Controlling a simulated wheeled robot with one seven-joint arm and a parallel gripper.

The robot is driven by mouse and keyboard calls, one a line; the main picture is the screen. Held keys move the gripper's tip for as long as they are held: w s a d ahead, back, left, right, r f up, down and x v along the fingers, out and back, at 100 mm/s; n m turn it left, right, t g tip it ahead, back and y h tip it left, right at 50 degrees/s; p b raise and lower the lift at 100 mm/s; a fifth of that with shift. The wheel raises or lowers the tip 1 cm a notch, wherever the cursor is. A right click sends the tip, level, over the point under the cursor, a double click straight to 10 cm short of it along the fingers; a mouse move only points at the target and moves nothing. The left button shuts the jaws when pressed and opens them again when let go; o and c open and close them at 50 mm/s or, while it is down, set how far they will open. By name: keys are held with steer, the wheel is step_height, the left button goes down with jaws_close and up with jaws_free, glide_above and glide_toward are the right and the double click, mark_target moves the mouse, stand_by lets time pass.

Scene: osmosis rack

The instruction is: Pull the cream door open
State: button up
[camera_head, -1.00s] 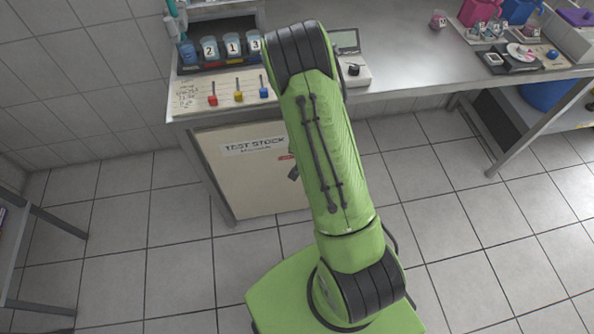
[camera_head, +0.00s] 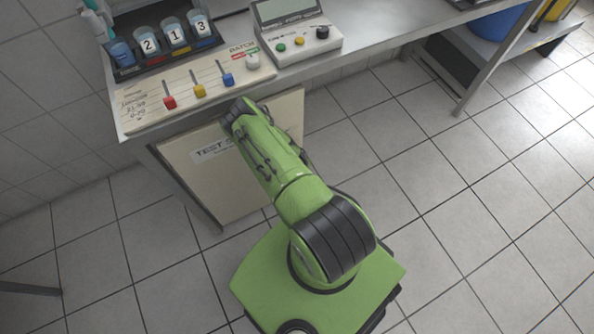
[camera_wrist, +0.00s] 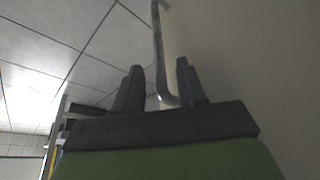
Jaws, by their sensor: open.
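The cream door (camera_head: 198,187) is under the bench in the head view, with a label starting "TEST" partly covered by my arm. In the wrist view the door's pale face (camera_wrist: 245,60) fills the right side. A thin grey metal handle (camera_wrist: 158,50) runs up beside that face and bends near its lower end. My gripper (camera_wrist: 157,75) is open, with one finger on each side of the handle. I cannot tell whether either finger touches it. In the head view my arm hides the gripper and the handle. I cannot tell whether the door is ajar.
Above the door, the bench carries a slider panel (camera_head: 205,92), a rack of numbered cups (camera_head: 165,42) and a control box (camera_head: 295,38). A bench leg (camera_head: 482,78) stands at the upper right. Tiled floor (camera_head: 450,220) is clear to the right.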

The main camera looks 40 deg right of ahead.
steer(key=b+x, duration=0.1)
steer(key=x, duration=0.3)
jaws_close()
